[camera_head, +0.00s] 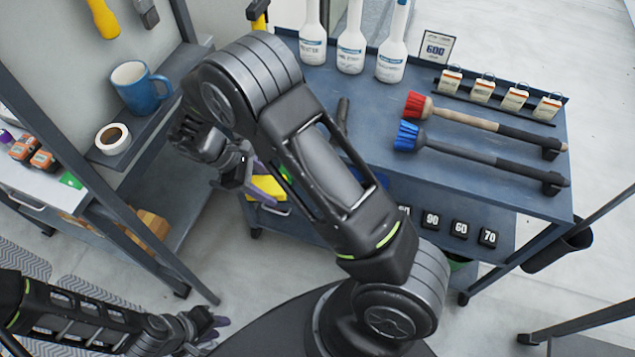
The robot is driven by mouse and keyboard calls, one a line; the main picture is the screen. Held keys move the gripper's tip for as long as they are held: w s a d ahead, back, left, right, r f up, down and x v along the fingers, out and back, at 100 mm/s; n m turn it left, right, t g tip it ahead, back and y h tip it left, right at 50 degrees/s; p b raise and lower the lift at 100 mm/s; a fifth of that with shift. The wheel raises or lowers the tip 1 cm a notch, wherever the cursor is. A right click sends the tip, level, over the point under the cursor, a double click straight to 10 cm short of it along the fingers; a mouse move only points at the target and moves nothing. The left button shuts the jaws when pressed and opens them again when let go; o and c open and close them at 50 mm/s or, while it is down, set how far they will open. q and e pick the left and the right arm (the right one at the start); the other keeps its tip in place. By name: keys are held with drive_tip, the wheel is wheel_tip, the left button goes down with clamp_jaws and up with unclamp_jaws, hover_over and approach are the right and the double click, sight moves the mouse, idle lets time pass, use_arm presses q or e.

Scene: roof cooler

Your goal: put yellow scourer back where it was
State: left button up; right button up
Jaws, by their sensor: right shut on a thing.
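The yellow scourer (266,187) is at the fingers of my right gripper (258,183), near the left end of the blue-grey table. The gripper is shut on it, and the fingers and wrist hide part of it. My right arm reaches across the middle of the view and covers the table area beside it. My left gripper (212,327) is low at the bottom left, away from the table. I see no thing at its fingers and cannot tell how far apart they are.
The table (480,205) holds a red brush (450,115), a blue brush (460,155), white bottles (351,45) and several small boxes (515,97). A shelf at left holds a blue mug (140,88) and a tape roll (112,138). Number blocks (459,229) line the lower front.

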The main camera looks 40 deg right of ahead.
drive_tip(key=d+f+n+t+b, duration=0.2)
drive_tip(key=d+f+n+b, duration=0.1)
drive_tip(key=f+b, duration=0.6)
drive_tip(key=w+d+f+n+t+b, duration=0.1)
drive_tip(key=d+f+n+t+b, duration=0.1)
drive_tip(key=f+n+b, duration=0.4)
drive_tip(key=d+f+n+t+b, duration=0.3)
drive_tip(key=f+n+b, duration=0.2)
drive_tip(key=f+b, duration=0.9)
drive_tip(key=b, duration=0.5)
drive_tip(key=shift+w+d+t, duration=0.25)
drive_tip(key=shift+d+t, duration=0.05)
drive_tip(key=w+d, duration=0.3)
drive_tip(key=d, duration=0.1)
drive_tip(key=w+d, duration=0.3)
drive_tip(key=d, duration=0.2)
drive_tip(key=w+d, duration=0.3)
drive_tip(key=d, duration=0.2)
drive_tip(key=shift+w+p, duration=0.3)
drive_tip(key=shift+w, duration=0.1)
drive_tip(key=shift+d, duration=0.15)
drive_tip(key=shift+w+d, duration=0.25)
drive_tip(key=shift+d, duration=0.05)
drive_tip(key=shift+f+b, duration=0.75)
drive_tip(key=shift+f, duration=1)
